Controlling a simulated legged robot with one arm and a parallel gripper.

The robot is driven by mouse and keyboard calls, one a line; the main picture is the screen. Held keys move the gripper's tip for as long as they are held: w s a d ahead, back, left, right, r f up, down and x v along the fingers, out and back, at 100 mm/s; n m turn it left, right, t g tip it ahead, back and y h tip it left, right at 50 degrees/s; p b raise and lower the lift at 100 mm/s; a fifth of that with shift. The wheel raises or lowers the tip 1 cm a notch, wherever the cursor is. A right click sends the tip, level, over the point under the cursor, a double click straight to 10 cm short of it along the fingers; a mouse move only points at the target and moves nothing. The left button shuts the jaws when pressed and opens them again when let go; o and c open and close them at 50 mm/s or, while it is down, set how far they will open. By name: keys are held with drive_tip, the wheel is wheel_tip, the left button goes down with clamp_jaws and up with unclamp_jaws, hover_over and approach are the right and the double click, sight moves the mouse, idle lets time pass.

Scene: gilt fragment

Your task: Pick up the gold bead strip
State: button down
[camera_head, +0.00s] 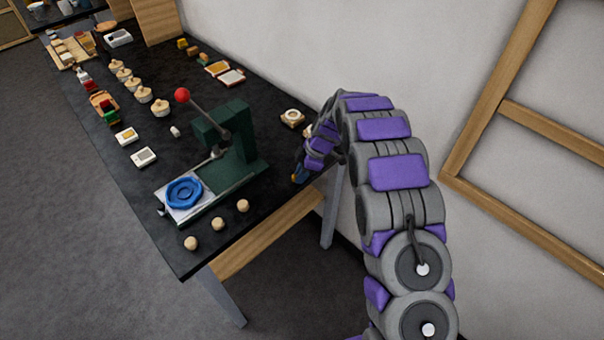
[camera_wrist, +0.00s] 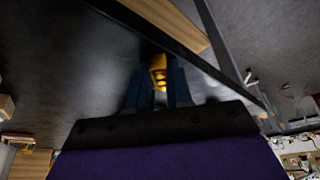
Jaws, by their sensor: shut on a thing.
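The gold bead strip (camera_wrist: 158,69) shows in the wrist view as a short, bumpy gold piece between the two dark blue fingers of my gripper (camera_wrist: 157,84). The fingers are closed on its sides, and their tips hide part of it. In the head view my gripper (camera_head: 298,177) is low at the right edge of the black table (camera_head: 215,90), to the right of the green press. The strip is too small there to make out clearly. I cannot tell whether it touches the tabletop.
A green press (camera_head: 236,140) with a red-knobbed lever (camera_head: 182,95) and a blue round die (camera_head: 184,192) stands left of my gripper. A pale ring-shaped piece (camera_head: 292,118) lies behind. Several wooden balls (camera_head: 218,224) line the front. The wall is close on the right.

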drive_tip(key=c, duration=1.1)
unclamp_jaws()
drive_tip(key=shift+s, duration=0.15)
drive_tip(key=shift+o, duration=0.8)
drive_tip(key=shift+a, duration=0.1)
drive_tip(key=p+v, duration=0.3)
drive_tip(key=v, duration=1.4)
drive_tip(key=shift+w, duration=0.3)
drive_tip(key=shift+r, duration=0.1)
